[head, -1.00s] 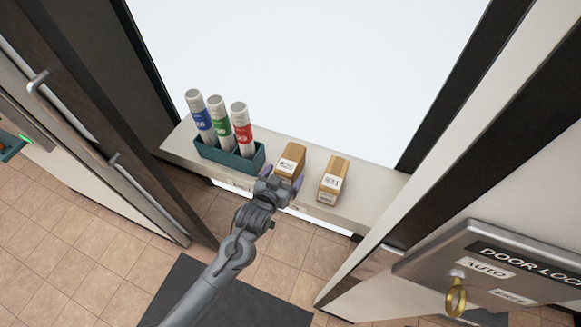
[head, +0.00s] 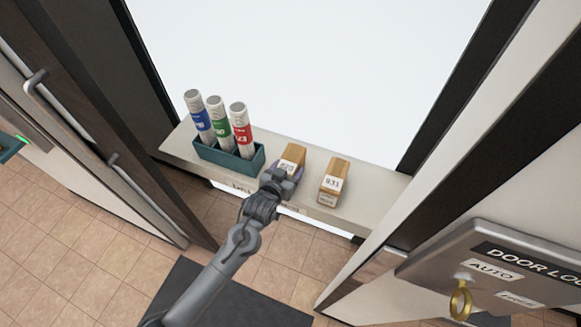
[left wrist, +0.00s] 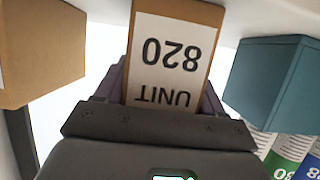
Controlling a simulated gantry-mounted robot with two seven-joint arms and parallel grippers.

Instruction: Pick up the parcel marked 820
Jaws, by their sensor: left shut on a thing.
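The parcel marked 820 (head: 292,156) is a small brown box with a white label, standing on the pale ledge. In the left wrist view the parcel (left wrist: 175,55) shows its label "UNIT 820" upside down, between purple finger pads. My left gripper (head: 287,172) is shut on this parcel and hides its lower front in the head view. The gripper also shows in the left wrist view (left wrist: 165,95). I cannot tell whether the parcel is clear of the ledge. My right gripper is not in view.
A second brown parcel marked 931 (head: 334,182) stands close to the right on the ledge (head: 380,190). A teal holder (head: 228,160) with three tubes stands to the left. A door lock panel (head: 500,265) with a key is at the lower right.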

